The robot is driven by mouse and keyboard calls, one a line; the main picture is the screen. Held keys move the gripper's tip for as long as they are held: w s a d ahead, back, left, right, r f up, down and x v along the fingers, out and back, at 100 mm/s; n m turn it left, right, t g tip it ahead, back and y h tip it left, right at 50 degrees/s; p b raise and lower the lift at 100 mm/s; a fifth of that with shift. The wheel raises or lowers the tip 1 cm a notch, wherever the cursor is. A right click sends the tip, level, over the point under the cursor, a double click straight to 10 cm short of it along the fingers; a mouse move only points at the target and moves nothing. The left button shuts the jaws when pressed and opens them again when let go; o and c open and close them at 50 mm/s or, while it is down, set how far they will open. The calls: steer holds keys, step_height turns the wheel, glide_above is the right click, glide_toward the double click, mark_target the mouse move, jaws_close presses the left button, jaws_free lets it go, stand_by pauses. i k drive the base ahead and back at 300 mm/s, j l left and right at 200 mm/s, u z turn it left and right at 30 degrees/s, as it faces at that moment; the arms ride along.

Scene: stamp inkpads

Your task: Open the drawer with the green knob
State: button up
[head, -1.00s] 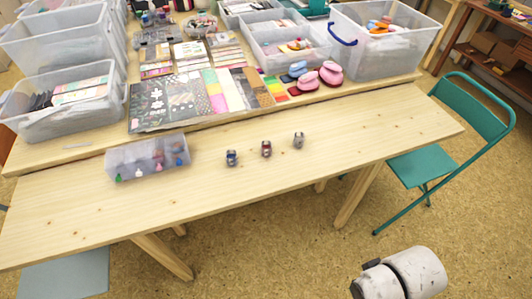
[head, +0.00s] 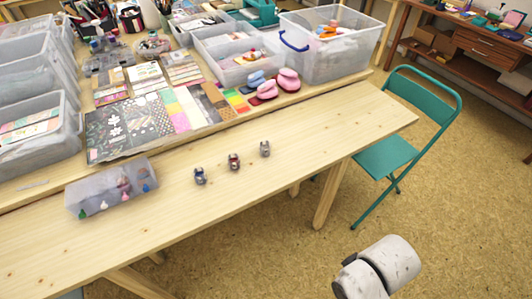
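A small translucent drawer box (head: 112,180) stands at the left of the near wooden table, with its front towards me. Small coloured knobs line its lower front edge. The green knob (head: 82,213) is at the far left end of this row. A white-grey link of my arm (head: 382,268) shows at the bottom right, over the floor and well apart from the box. My gripper's fingers are not in view.
Three small stampers (head: 234,162) stand on the near table, right of the box. Inkpads, paper sheets and large plastic bins (head: 320,45) cover the table behind. A green chair (head: 390,155) stands at the table's right end. The floor (head: 450,220) at right is clear.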

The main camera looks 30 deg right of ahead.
mark_target(83, 209)
steer(key=i+j, duration=0.4)
steer(key=j, duration=0.15)
steer(key=i+j, duration=0.4)
steer(key=k+j+u, duration=0.05)
steer(key=j, duration=0.1)
